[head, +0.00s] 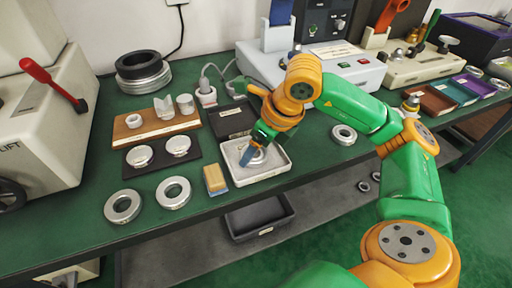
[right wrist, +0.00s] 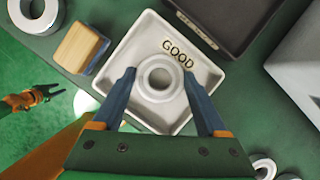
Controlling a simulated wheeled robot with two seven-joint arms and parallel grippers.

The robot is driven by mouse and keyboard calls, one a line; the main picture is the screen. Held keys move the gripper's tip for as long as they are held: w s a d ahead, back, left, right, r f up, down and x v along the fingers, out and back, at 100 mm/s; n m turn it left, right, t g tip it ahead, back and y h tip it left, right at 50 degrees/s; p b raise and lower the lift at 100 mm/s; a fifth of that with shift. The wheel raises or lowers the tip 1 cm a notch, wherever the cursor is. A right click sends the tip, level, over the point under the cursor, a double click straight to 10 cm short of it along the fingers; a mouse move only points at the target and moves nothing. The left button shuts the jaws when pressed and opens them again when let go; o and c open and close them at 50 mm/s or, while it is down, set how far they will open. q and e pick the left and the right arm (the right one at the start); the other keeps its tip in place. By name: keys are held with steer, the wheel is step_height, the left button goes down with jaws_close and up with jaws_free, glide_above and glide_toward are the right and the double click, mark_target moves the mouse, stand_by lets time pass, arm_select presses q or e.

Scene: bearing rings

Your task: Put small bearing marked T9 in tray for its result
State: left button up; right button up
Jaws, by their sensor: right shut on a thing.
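A small silver bearing ring (right wrist: 160,78) is between the two blue fingers of my right gripper (right wrist: 159,76), which are shut on its outside. It is inside the white tray (right wrist: 140,27) marked GOOD, near the middle; I cannot tell whether it touches the tray floor. No T9 mark is readable. In the head view my right gripper (head: 250,155) reaches down into the same white tray (head: 284,174) and partly hides the ring. My left gripper (right wrist: 42,98) shows small at the left of the right wrist view, empty, its fingers apart. It is not in the head view.
A black tray (head: 235,107) stands behind the white one. A yellow-topped block (head: 215,178) is at its left. Two larger rings (head: 173,192) lie further left, and another ring (head: 343,134) lies to the right. A black bin (head: 236,224) sits on the lower shelf.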

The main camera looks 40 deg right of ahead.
steer(key=shift+f, duration=0.15)
steer(key=o, duration=1.6)
steer(key=shift+c, duration=0.2)
steer(key=p+v, duration=0.3)
steer(key=v, duration=0.9)
steer(key=shift+r, duration=0.2)
